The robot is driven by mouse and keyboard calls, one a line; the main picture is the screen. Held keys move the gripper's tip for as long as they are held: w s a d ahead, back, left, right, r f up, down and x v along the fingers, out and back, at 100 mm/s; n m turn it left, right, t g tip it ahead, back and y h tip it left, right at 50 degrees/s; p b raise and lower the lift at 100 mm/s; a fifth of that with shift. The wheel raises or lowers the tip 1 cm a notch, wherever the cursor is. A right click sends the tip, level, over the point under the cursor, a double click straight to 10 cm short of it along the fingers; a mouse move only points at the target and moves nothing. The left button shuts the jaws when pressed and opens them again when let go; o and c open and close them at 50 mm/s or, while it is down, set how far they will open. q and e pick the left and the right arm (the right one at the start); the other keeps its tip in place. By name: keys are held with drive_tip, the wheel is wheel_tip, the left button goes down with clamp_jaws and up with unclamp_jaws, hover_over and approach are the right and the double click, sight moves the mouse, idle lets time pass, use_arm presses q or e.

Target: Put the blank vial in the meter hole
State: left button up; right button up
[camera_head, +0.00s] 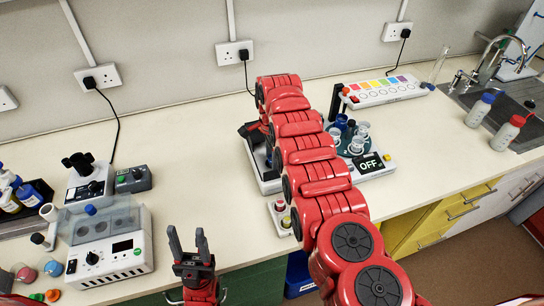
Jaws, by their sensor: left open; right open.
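A small white holder (272,222) stands near the bench's front edge, partly behind my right arm. It carries small vials with coloured caps (285,221); I cannot tell which is the blank vial. Behind the arm is a white-based device (265,180), mostly hidden, which may be the meter; no hole shows. My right gripper (250,132) is mostly hidden by its own arm; only dark parts show above that device, and no vial is visible in it. My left gripper (187,238) is open and empty, fingers up, at the front edge, left of the holder.
A white hooded machine (108,262) stands at the front left, with grey boxes (133,179) behind it. A device reading OFF (369,163) holds several cups right of my arm. A colour-strip unit (385,91) and sink (500,110) lie further right. Mid-left bench is clear.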

drive_tip(key=shift+r+p, duration=0.45)
drive_tip(key=shift+r, duration=0.05)
wheel_tip(320, 180, up, 12)
drive_tip(key=p, duration=0.3)
drive_tip(key=shift+f, duration=0.15)
